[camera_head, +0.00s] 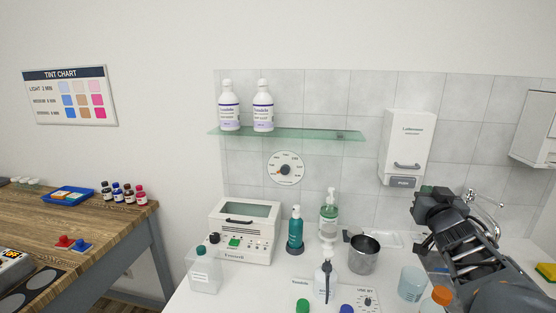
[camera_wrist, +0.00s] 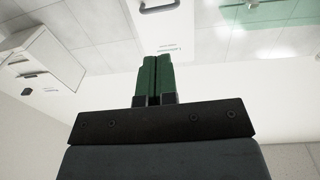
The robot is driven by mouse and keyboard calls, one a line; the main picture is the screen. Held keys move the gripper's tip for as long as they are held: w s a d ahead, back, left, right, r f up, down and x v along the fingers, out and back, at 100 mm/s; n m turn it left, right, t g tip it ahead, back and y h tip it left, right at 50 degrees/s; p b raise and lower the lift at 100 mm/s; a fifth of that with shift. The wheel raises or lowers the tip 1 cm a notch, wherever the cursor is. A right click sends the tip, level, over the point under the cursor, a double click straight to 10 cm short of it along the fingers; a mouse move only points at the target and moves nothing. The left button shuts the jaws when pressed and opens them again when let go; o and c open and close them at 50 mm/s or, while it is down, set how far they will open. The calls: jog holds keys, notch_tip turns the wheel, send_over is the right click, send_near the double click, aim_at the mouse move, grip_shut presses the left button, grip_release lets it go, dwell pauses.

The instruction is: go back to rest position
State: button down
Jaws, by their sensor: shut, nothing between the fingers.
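My gripper (camera_wrist: 153,78) is shut and empty in the wrist view, its two green fingers side by side. The dispenser also shows beyond the fingertips in the wrist view (camera_wrist: 165,30). I cannot tell the exact gap between them.
A metal beaker (camera_head: 363,256), a teal bottle (camera_head: 295,232) and a white box device (camera_head: 246,245) stand on the white counter. A glass shelf (camera_head: 290,134) holds two white bottles. A white cabinet (camera_head: 535,128) hangs at far right. A wooden table (camera_head: 75,229) is at left.

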jog(key=s+a+f+n+g+y+p, duration=0.2)
jog(key=s+a+f+g, duration=0.5)
jog(key=a, duration=0.4)
jog(key=s+a+f+n+g+y+p, duration=0.1)
jog(key=s+a+f+g, duration=0.5)
jog(key=a, duration=0.6)
jog(key=s+f+y+p, duration=0.1)
jog(key=s+f+y, duration=0.1)
jog(key=s, duration=0.1)
jog(key=shift+s+a+f+n+g+y, duration=0.2)
jog(key=shift+a+f+n+g+y, duration=0.1)
jog(key=shift+n+g, duration=0.1)
